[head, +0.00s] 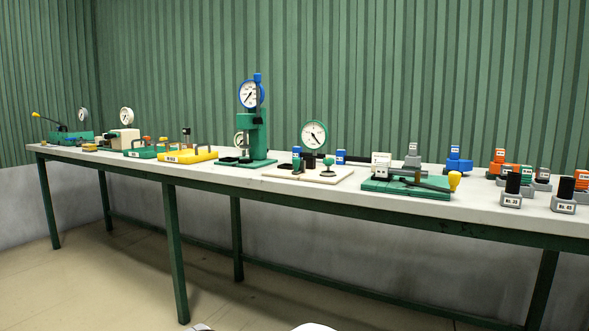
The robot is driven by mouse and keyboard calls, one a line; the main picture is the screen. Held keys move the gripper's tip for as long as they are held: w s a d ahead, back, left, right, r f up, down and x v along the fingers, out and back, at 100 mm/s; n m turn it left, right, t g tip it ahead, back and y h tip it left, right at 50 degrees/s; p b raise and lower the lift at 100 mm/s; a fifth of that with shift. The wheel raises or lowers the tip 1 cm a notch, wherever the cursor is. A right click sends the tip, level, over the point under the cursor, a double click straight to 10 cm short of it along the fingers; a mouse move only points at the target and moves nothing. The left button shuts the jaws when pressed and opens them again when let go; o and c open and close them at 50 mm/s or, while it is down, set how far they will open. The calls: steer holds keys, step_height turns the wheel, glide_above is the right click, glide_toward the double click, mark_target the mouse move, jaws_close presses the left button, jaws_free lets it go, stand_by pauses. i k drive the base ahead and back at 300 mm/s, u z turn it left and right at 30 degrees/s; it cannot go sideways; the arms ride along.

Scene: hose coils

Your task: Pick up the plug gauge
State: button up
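I cannot tell for sure which piece is the plug gauge. On the right end of the long bench (225,178), a black cylinder stands upright in a grey labelled base (510,200). A second black cylinder in a similar grey base (563,206) stands to its right, near the front edge. Behind them are labelled pieces in orange (497,164), blue (459,163) and grey. The labels are too small to read surely. My gripper is not recognisable in the head view; only a white rounded edge and a small grey corner show at the bottom.
A green press with a blue dial (254,120) stands mid-bench. Right of it are a cream plate with a dial (314,136) and a green fixture with a yellow knob (405,187). Yellow (187,155) and green trays sit left. The floor in front is clear.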

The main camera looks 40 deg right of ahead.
mark_target(526, 171)
steer(key=u, duration=0.05)
steer(key=k, duration=1.35)
steer(key=z, duration=1.7)
steer(key=i, duration=0.95)
steer(key=z, duration=0.1)
